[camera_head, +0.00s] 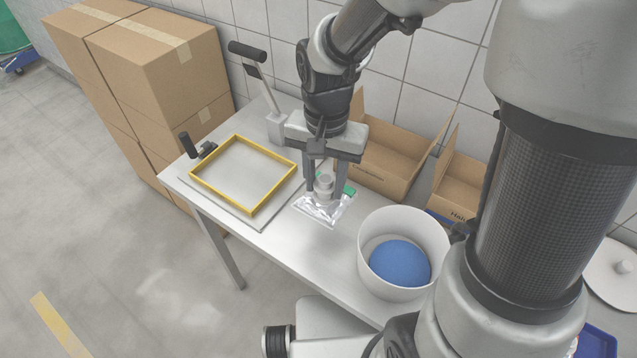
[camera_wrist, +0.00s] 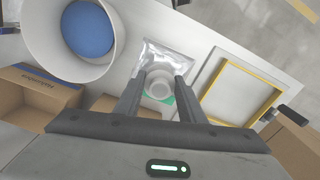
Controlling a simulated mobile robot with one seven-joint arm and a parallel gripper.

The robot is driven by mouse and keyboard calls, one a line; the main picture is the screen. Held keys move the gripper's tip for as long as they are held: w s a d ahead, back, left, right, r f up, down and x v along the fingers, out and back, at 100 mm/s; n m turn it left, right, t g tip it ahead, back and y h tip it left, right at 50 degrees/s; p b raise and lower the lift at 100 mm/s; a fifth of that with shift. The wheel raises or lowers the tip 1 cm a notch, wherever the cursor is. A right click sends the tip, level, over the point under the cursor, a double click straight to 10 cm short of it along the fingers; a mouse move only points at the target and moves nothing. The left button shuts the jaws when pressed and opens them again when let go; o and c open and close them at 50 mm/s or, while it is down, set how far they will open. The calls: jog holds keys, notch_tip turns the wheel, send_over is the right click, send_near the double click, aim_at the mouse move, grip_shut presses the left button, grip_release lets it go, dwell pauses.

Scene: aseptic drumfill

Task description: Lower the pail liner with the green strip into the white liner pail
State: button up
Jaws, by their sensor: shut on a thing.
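The pail liner (camera_head: 322,211) is a silvery, shiny pouch with a grey cap-like fitting and a green strip; it also shows in the wrist view (camera_wrist: 166,53). My gripper (camera_head: 325,186) points down over it and is shut on the fitting, with a finger on each side in the wrist view (camera_wrist: 159,90). The green strip (camera_head: 349,189) shows beside the right finger. I cannot tell whether the pouch touches the table. The white liner pail (camera_head: 364,252) stands upright to the right of my gripper, with a round blue surface (camera_head: 400,264) inside it.
A yellow frame (camera_head: 243,207) lies on a plate at the table's left, with a lever handle (camera_head: 258,75) behind it. Open cardboard boxes (camera_head: 392,170) stand behind my gripper and the pail. Bare table (camera_head: 290,225) shows between frame and pail.

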jog(key=s+d+r+p, duration=0.1)
jog(key=s+d+r, duration=0.1)
jog(key=s+d, duration=0.3)
jog(key=s+d+r+p, duration=0.1)
jog(key=s+d+r, duration=0.1)
jog(key=s+d, duration=0.3)
jog(key=shift+s+d+r+p, duration=0.25)
jog(key=shift+s+d+p, duration=0.05)
jog(key=shift+d, duration=2)
jog(key=shift+f, duration=0.1)
notch_tip(320, 180, down, 10)
jog(key=b, duration=1)
jog(key=shift+f, duration=0.2)
jog(key=shift+f+b, duration=0.45)
jog(key=shift+b, duration=0.15)
jog(key=o, duration=1.4)
